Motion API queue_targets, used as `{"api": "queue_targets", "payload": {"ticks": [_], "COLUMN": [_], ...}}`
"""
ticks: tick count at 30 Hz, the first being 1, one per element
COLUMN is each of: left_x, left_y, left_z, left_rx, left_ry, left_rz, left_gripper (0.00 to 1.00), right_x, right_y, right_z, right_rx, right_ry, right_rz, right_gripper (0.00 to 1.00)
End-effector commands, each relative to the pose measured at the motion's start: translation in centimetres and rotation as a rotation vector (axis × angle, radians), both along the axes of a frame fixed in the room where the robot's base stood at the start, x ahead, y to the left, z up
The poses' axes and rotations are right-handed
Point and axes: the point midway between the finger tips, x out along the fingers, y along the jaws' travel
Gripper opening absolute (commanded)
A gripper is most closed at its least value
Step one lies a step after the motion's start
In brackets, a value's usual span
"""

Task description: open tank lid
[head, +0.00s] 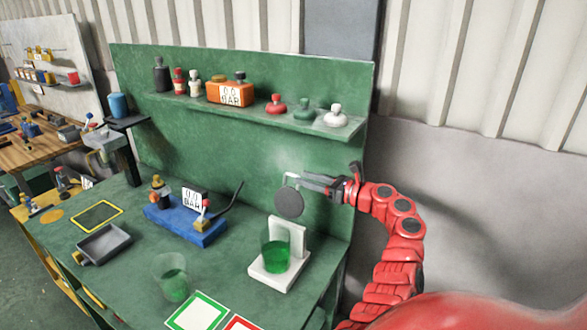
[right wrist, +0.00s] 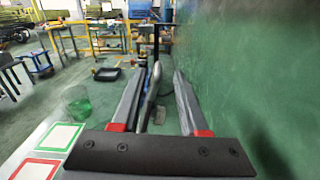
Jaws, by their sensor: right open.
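The tank (head: 276,255) is a clear container with green liquid on a white stand (head: 270,284) with an upright back, at the bench's right. A dark grey round lid (head: 289,204) stands nearly upright above the tank, its opening uncovered. My right gripper (head: 300,181) is at the lid's upper edge, by a pale loop-like part. In the right wrist view, my gripper (right wrist: 159,76) has its fingers apart, with the lid (right wrist: 151,84) nearly edge-on between them. I cannot tell whether a finger touches it. My left gripper is out of view.
A glass with green liquid (head: 173,280) stands at the bench front. A blue device (head: 186,222) with a lever, a grey tray (head: 104,243) and a white-green card (head: 197,312) lie left of the tank. A green back panel (head: 240,150) with a shelf stands close behind.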

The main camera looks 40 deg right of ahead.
Motion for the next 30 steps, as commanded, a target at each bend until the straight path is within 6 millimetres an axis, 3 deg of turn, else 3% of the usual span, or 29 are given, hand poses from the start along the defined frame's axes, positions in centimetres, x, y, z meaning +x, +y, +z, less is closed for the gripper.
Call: {"api": "queue_targets", "payload": {"ticks": [7, 19, 26, 30], "left_x": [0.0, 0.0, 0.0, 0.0], "left_y": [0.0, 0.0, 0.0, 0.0], "left_z": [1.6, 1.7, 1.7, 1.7], "left_rx": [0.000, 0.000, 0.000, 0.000], "left_ry": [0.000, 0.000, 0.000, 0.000], "left_rz": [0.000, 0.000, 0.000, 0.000], "left_gripper": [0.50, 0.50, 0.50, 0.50], "right_x": [3.6, 4.3, 4.3, 4.3], "right_y": [1.1, 1.3, 1.3, 1.3], "right_z": [0.3, 0.0, 0.0, 0.0], "right_rx": [0.000, 0.000, 0.000, 0.000], "right_ry": [-0.001, 0.000, 0.000, 0.000], "right_rz": [0.004, 0.001, 0.001, 0.001], "right_gripper": [0.43, 0.43, 0.02, 0.00]}}
